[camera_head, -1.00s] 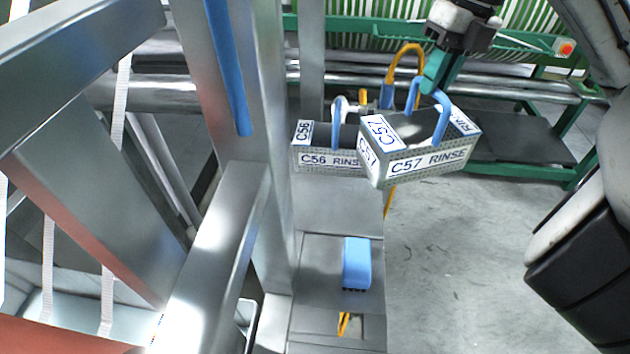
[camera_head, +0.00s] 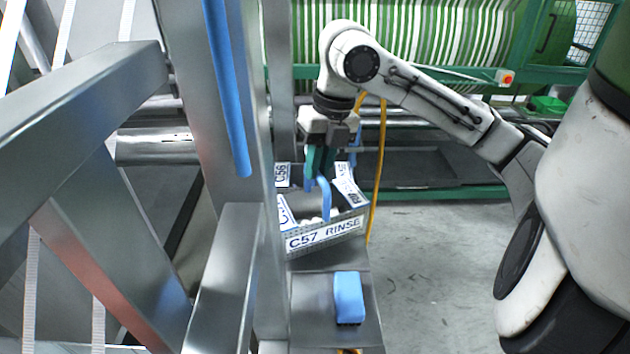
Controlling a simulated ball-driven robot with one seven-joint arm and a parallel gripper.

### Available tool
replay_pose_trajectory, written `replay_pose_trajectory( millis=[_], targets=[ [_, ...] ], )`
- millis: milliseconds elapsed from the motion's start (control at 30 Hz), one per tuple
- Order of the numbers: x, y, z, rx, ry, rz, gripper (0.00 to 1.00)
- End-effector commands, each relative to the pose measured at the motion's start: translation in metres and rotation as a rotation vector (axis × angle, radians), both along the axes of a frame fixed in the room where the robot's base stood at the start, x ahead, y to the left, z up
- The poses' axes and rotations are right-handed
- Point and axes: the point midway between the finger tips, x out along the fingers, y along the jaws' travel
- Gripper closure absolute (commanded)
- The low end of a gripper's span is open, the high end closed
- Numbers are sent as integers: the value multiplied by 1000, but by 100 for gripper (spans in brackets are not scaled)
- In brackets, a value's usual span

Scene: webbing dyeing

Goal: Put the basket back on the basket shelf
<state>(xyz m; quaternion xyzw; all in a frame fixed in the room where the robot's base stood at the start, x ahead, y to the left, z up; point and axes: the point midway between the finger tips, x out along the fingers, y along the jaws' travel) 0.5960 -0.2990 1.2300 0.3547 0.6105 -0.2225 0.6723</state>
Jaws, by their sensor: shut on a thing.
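The basket labelled C57 RINSE (camera_head: 324,234) is a grey perforated box with white labels and blue handles. It is at the centre of the head view, over or on the grey shelf (camera_head: 308,305); I cannot tell whether its base touches. My gripper (camera_head: 319,172) has green fingers and is shut on its blue handle from above. Some pale contents show inside the basket. A second basket, labelled C56 (camera_head: 283,174), is behind it and mostly hidden by it and by my gripper.
A blue brush (camera_head: 348,297) lies on the shelf in front of the basket. A steel upright (camera_head: 240,120) with a blue strip stands close on the left. A yellow hose (camera_head: 380,170) hangs just right of the basket. Open floor (camera_head: 430,270) is to the right.

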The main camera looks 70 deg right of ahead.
Motion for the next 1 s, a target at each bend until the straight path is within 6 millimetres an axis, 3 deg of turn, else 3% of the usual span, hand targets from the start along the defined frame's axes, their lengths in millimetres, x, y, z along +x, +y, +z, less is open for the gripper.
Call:
replay_pose_trajectory(
  millis=[300, 733, 767, 1000],
  targets=[
    [6, 2, -38, -1, 1, 0, 100],
    [6, 2, -43, 0, 0, 1, 100],
    [6, 2, -42, -1, 1, 1, 83],
    [6, 2, -41, -1, 1, 1, 60]
  ],
)
